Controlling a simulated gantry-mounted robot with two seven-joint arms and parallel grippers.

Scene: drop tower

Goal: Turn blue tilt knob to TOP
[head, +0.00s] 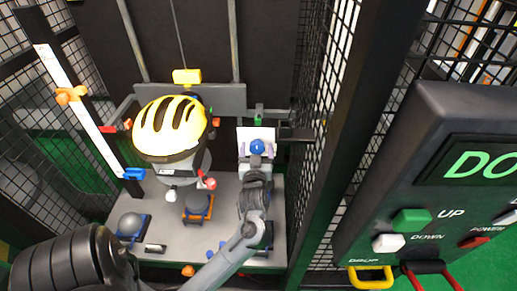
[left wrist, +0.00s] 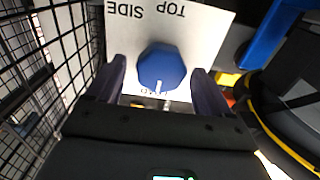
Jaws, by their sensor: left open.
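The blue tilt knob (head: 257,147) sits on a white panel (head: 244,134) at the back of the tower. In the left wrist view the knob (left wrist: 162,67) is a faceted blue dial with a white pointer mark at its lower edge. The panel (left wrist: 205,25) reads SIDE and TOP upside down above the knob. The pointer faces a third label below, partly hidden and unreadable, away from TOP. My left gripper (left wrist: 159,66) is open, with one finger on each side of the knob and visible gaps. It also shows in the head view (head: 257,152). My right gripper is out of view.
A helmeted dummy head (head: 170,128) hangs left of the knob from a yellow block (head: 187,76). Mesh walls close in on both sides. A control box (head: 440,180) with buttons stands at the right. Several small items lie on the grey base plate (head: 170,215).

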